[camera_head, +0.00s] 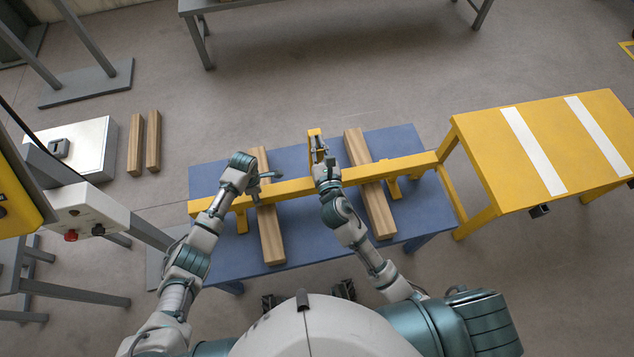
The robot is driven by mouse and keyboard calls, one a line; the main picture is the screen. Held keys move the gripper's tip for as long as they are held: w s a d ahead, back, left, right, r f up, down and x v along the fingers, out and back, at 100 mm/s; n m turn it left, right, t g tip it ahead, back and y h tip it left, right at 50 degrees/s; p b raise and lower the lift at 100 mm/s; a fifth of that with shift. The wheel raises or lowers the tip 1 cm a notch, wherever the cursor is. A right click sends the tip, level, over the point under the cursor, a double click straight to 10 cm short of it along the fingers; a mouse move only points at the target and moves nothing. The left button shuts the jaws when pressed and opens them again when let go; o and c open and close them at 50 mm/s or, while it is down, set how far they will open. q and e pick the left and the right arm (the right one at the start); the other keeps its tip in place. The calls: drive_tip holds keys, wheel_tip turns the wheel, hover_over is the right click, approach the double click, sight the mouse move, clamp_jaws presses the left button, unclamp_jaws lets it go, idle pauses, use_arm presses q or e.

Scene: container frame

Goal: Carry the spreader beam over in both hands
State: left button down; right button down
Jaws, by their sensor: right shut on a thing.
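The yellow spreader beam (290,188) lies across two wooden blocks, the left block (271,238) and the right block (372,195), on a blue table (310,240). Short yellow feet hang from the beam, and a yellow lug stands up near its middle. Whether the beam touches the blocks is hard to tell. My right gripper (323,160) is shut on the beam by the middle lug; its fingers are partly hidden. My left gripper (266,176) is at the beam above the left block; its small fingers do not show whether they are open or shut.
A yellow table with white stripes (545,148) stands at the right, its near leg close to the beam's right end. A grey case (85,146) and two wooden blocks (144,142) lie on the floor at left. A grey bench (330,15) stands at the back.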

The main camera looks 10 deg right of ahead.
use_arm(q)
drive_tip(key=shift+a, duration=0.1)
use_arm(e)
drive_tip(key=shift+f, duration=0.4)
